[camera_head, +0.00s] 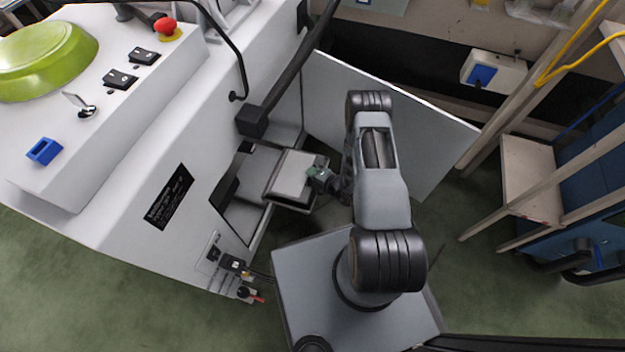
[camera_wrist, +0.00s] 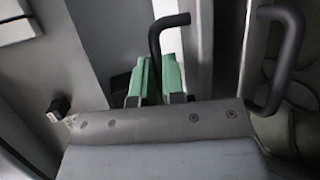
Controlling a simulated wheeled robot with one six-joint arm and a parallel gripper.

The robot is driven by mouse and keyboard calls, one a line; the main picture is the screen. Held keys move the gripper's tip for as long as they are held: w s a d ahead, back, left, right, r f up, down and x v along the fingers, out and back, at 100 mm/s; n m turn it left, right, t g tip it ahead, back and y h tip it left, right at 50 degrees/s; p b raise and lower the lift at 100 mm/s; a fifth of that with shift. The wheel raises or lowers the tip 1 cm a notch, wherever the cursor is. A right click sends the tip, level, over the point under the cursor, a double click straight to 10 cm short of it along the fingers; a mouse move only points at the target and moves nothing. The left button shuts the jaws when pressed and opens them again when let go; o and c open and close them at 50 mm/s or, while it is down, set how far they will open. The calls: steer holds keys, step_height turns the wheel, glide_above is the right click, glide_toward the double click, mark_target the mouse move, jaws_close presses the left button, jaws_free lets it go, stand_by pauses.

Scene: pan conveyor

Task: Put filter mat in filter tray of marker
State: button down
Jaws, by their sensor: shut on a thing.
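My gripper (camera_head: 316,173) is at the right edge of a pale, flat-topped tray-like unit (camera_head: 291,172) in front of the machine's low opening. In the wrist view my gripper (camera_wrist: 158,78) has green fingers shut on a bent black handle (camera_wrist: 168,20). The handle rises from between the fingers and bends right. I cannot tell for sure whether the pale top is the filter mat or part of the filter tray. A dark lower edge shows beneath it. The fingers and arm hide part of the right side.
The white machine (camera_head: 120,180) stands left, with a green pan (camera_head: 42,58) on top. Its open door panel (camera_head: 400,125) is behind my arm. A second black handle (camera_wrist: 278,60) is right of my fingers in the wrist view. A wooden-framed cart (camera_head: 530,180) stands right.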

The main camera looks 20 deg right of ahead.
step_height(320, 180, down, 4)
steer(key=shift+w+r+b, duration=0.1)
steer(key=shift+r+b, duration=0.15)
steer(key=shift+b, duration=0.8)
steer(key=shift+r, duration=0.15)
steer(key=c, duration=1.2)
jaws_free()
